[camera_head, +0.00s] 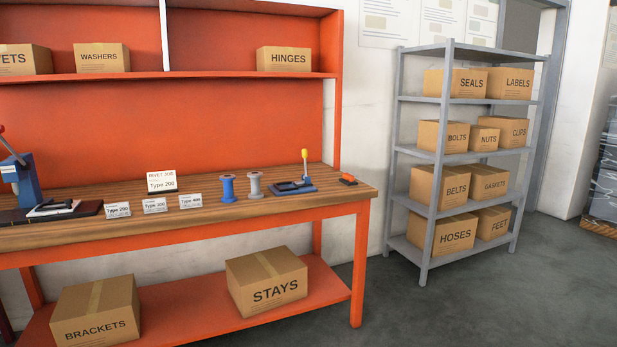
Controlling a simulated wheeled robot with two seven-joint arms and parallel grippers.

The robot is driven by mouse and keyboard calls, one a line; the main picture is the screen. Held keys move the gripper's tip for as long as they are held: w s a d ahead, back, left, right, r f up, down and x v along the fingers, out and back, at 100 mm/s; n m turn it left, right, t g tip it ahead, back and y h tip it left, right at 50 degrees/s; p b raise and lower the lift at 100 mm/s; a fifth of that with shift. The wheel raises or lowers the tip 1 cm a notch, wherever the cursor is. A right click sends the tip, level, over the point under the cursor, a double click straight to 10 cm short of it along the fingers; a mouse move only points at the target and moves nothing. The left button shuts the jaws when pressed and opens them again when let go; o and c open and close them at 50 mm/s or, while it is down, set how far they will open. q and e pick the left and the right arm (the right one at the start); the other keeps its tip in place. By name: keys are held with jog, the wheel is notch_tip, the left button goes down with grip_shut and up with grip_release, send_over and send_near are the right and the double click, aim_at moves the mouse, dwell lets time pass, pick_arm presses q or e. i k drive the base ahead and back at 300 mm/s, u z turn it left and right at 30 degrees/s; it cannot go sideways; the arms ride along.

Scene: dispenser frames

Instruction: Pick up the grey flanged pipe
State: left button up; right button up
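The grey flanged pipe (254,186) stands upright on the wooden top of the orange workbench (345,198). It looks like a short spool with a wide rim at each end. A blue flanged piece (228,188) of similar shape stands just to its left, with a small gap between them. Neither of my grippers is in view.
Right of the pipe are a blue tool with a yellow-knobbed lever (296,187) and a small orange item (348,180). Label cards (190,201) stand to the left. A blue press (22,185) is at far left. A grey shelf (447,157) holds boxes; the floor before it is clear.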

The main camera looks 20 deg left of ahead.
aim_at(255, 176)
jog(key=i, duration=2.15)
jog(key=u, duration=0.6)
